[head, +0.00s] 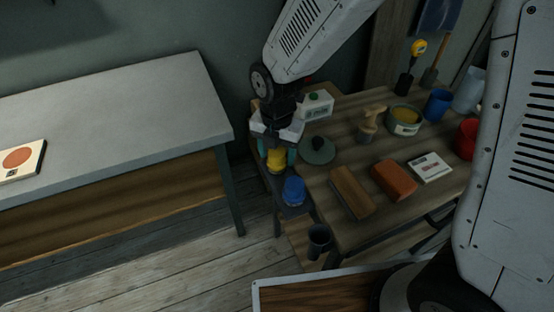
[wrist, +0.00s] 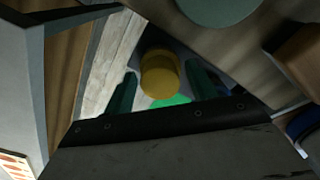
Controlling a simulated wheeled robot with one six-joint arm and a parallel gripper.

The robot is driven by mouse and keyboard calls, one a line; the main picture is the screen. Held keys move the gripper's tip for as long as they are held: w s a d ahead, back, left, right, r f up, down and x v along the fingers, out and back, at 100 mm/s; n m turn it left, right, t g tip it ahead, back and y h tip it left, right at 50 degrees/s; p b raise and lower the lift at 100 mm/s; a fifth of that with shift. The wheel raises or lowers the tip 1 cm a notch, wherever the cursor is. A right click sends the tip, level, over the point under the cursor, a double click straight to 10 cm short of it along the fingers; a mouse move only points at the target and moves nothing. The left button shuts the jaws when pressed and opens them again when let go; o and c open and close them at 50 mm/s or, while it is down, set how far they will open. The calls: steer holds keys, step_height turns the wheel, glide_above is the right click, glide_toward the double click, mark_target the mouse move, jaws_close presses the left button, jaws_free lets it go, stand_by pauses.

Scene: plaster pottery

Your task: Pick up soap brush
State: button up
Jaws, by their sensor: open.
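My gripper (head: 277,152) points down at the left end of the wooden table, its teal fingers apart. A yellow round-topped object (head: 276,162) shows between the fingers in the head view. In the wrist view the yellow object (wrist: 159,75) also lies between the open fingers (wrist: 162,80), with gaps on both sides, and a bright green patch shows beside it. I cannot tell for sure whether this is the soap brush. A pale wooden piece with a knobbed top (head: 370,120) stands farther right on the table.
A blue jar (head: 293,191) stands close to the yellow object. A grey-topped table (head: 110,105) is left.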

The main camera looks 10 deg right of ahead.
step_height(320, 180, down, 2)
steer(key=shift+f, duration=0.2)
steer(key=c, duration=0.7)
steer(key=shift+r, duration=0.2)
